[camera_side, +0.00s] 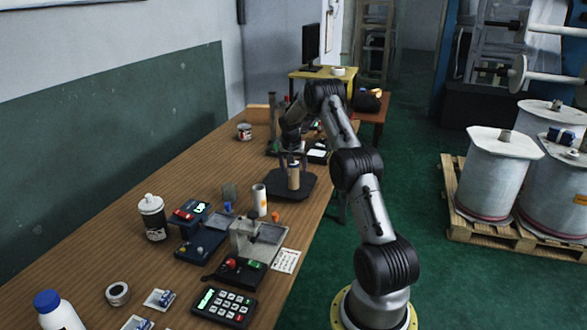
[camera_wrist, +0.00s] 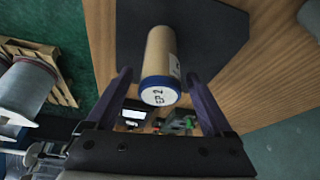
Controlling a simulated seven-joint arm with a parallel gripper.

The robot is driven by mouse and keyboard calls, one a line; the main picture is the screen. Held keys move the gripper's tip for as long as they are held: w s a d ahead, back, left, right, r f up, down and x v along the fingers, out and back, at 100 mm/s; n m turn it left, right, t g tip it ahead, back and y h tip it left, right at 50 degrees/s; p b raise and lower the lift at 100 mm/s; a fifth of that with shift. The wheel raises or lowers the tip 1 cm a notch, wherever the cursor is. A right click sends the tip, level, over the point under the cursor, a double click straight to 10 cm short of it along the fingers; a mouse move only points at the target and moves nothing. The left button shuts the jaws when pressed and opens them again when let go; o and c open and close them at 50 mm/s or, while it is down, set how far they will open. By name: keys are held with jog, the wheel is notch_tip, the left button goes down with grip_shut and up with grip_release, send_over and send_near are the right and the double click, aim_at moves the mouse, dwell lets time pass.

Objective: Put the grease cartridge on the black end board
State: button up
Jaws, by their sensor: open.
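The grease cartridge is a tan cylinder (camera_side: 293,180) with a blue-rimmed white end marked "EP 2", which shows in the wrist view (camera_wrist: 160,90). It stands upright on the black end board (camera_side: 300,191), whose dark surface also shows in the wrist view (camera_wrist: 215,35). My gripper (camera_side: 292,160) is over the cartridge's upper end. In the wrist view my gripper (camera_wrist: 158,74) is open, with one finger on each side of the cartridge and a visible gap at both sides. The cartridge's foot is hard to make out in the wrist view.
A white cylinder (camera_side: 259,200) stands left of the board, near a grey metal device (camera_side: 255,240). A white bottle (camera_side: 153,217), a keypad (camera_side: 224,306) and a tape roll (camera_side: 118,293) are nearer the camera. A can (camera_side: 244,131) stands farther back. Bare wood lies left of the board.

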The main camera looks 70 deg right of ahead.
jog(key=w+v, duration=0.1)
jog(key=v, duration=1.1)
jog(key=a+r+n+t, duration=0.15)
jog(key=a+r, duration=0.25)
jog(key=a, duration=0.5)
jog(key=s+a+r+n+t+y, duration=0.1)
jog(key=a+r+n, duration=0.3)
jog(key=a, duration=0.6)
jog(key=a+r+n+t, duration=0.1)
jog(key=a+r+n, duration=0.1)
jog(key=a+r, duration=0.5)
jog(key=s+a+f+n+y, duration=0.1)
jog(key=s+a+n, duration=0.3)
jog(key=s+a, duration=0.5)
jog(key=s+a+f+n+t+y, duration=0.1)
jog(key=s+a+f+n, duration=0.3)
jog(key=s+a, duration=0.4)
jog(key=a+y, duration=0.1)
jog(key=a, duration=0.3)
jog(key=shift+s+a+y, duration=0.2)
jog(key=shift+s+y, duration=0.1)
jog(key=shift+s, duration=0.1)
